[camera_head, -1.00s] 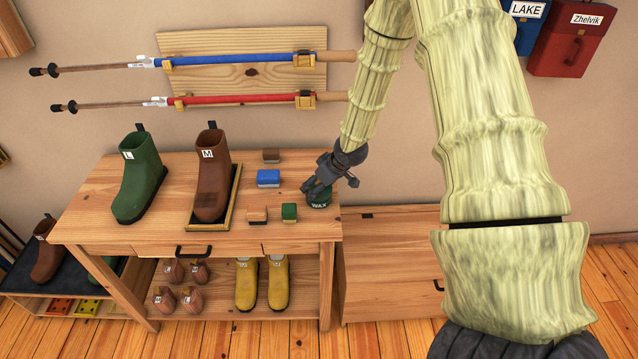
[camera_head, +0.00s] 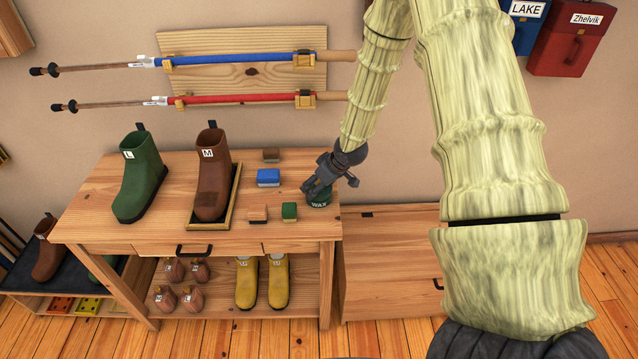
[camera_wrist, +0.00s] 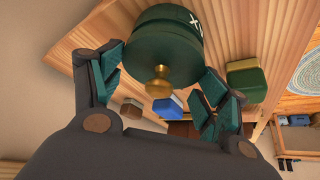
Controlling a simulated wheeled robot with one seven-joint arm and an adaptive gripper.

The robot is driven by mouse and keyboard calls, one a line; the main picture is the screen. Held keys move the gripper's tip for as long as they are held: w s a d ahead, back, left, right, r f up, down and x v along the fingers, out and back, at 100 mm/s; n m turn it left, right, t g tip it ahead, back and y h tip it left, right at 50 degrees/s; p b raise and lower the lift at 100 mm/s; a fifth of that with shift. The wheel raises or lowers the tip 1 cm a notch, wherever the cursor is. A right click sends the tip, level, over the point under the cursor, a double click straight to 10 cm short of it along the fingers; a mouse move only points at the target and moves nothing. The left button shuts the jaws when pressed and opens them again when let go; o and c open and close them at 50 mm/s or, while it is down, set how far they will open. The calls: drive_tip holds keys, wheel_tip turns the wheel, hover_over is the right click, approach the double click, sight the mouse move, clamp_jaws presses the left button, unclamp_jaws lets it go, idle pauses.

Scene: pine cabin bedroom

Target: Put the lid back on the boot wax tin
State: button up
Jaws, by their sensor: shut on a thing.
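The green boot wax tin (camera_head: 319,204) stands on the bench top near its right end, with its WAX label facing front. It also shows in the wrist view (camera_wrist: 168,22). The green lid (camera_wrist: 145,62) with a brass knob (camera_wrist: 158,82) lines up with the tin, and I see no clear gap between them. My gripper (camera_head: 318,188) is at the tin from above. In the wrist view my gripper (camera_wrist: 162,88) has its fingers on opposite sides of the lid, shut on it. In the head view my gripper hides most of the lid.
A green-topped brush (camera_head: 289,211), a blue block (camera_head: 268,177) and two brown blocks lie left of the tin. A brown boot (camera_head: 212,180) in a tray and a green boot (camera_head: 140,180) stand farther left. The bench's right edge is close to the tin.

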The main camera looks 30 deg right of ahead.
drive_tip(key=o, duration=0.9)
drive_tip(key=shift+r+p, duration=3.05)
drive_tip(key=shift+r, duration=0.5)
clamp_jaws()
